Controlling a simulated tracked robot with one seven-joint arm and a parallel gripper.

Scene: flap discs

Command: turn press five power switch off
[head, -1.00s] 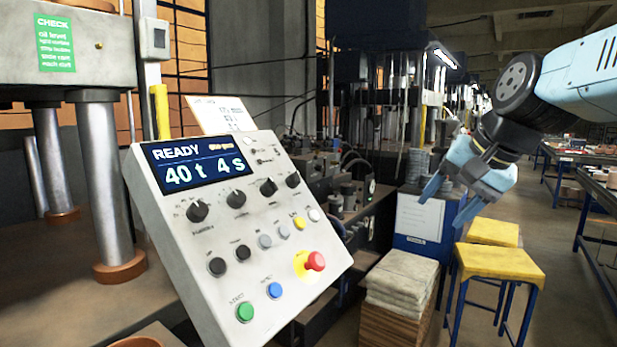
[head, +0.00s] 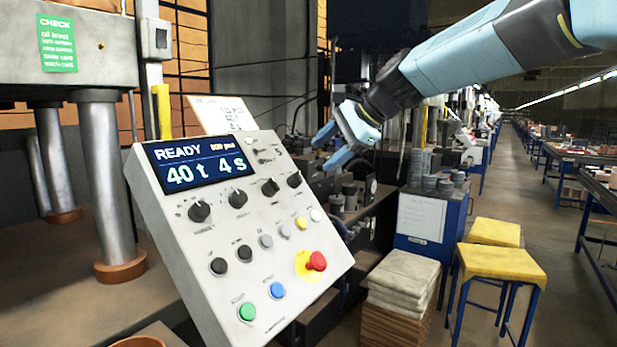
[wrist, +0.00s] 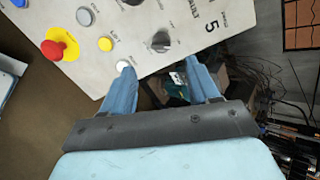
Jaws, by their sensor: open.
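The press control panel (head: 215,215) is a tilted light grey box with a lit display (head: 202,168) reading READY, 40 t, 4 s. A row of black rotary knobs crosses its middle; the rightmost knob (head: 294,180) also shows in the wrist view (wrist: 160,41). Small controls (head: 262,152) sit at the upper right. I cannot tell which one is the power switch; the labels are too small. My gripper (head: 328,148) is open and empty, just right of the panel's upper right edge, apart from the knobs.
Press columns (head: 108,190) stand left. Stacked sheets (head: 402,275) and yellow stools (head: 500,263) stand right.

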